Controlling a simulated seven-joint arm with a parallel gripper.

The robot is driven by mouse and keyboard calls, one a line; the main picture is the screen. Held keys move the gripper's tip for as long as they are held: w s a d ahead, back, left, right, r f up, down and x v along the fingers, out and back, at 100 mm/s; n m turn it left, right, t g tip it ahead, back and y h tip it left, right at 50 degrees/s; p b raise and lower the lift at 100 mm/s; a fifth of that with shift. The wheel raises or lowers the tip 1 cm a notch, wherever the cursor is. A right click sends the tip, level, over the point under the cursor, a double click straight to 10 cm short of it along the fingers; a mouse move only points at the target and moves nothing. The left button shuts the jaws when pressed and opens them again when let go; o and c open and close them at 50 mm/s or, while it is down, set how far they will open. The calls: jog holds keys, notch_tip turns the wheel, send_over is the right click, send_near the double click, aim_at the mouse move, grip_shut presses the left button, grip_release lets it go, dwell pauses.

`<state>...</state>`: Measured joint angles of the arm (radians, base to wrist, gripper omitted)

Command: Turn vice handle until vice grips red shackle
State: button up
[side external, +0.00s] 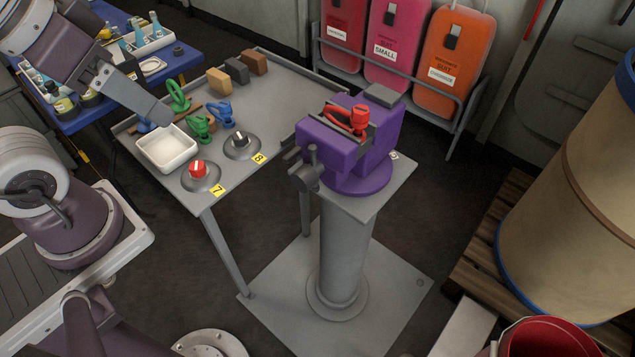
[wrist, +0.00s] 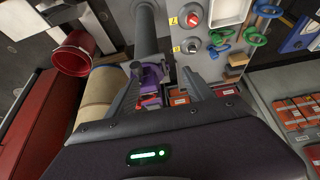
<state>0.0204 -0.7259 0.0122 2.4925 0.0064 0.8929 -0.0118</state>
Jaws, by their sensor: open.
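The purple vice (side external: 330,145) stands on a grey pedestal, right of centre in the side view. The red shackle (side external: 358,120) sits at the top of the vice by its jaws; I cannot tell whether the jaws touch it. The dark grey vice handle (side external: 308,172) is on the vice's front left face. My gripper (side external: 160,112) is at the upper left, over the grey table and well apart from the vice. In the wrist view its fingers (wrist: 162,90) are spread with nothing held.
The grey table (side external: 275,100) holds a white tray (side external: 167,150), a red knob (side external: 199,170), a dark knob (side external: 240,142), blue and green shackles and several blocks. A large barrel (side external: 575,190) stands right of the vice. A red bucket (side external: 545,338) is at front right.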

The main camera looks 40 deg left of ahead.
jog(key=w+a+m+t+y, duration=0.1)
jog(key=w+a, duration=0.2)
jog(key=w, duration=0.4)
jog(key=w+a+f+t+y, duration=0.1)
jog(key=w+a, duration=0.3)
jog(key=w, duration=0.4)
jog(key=w+a+m+t, duration=0.1)
jog(key=w+a+t, duration=0.15)
jog(key=w, duration=0.45)
jog(key=w+f+m+h, duration=0.1)
jog(key=w+f+m, duration=0.1)
jog(key=w+f, duration=0.25)
jog(key=m+g+h, duration=0.4)
jog(key=g+h, duration=0.1)
jog(key=h, duration=0.7)
send_near(318, 186)
jog(key=w+a, duration=0.4)
jog(key=a, duration=0.1)
jog(key=s+d+n+h, duration=0.1)
jog(key=d+n, duration=0.3)
jog(key=d, duration=0.1)
jog(key=d+n+t+h, duration=0.1)
jog(key=d+n, duration=0.3)
jog(key=d, duration=0.1)
jog(key=s+d+f+n+h, duration=0.1)
jog(key=d+n+h, duration=0.1)
jog(key=d, duration=0.3)
jog(key=shift+s+n, duration=0.3)
jog(key=shift+n, duration=0.6)
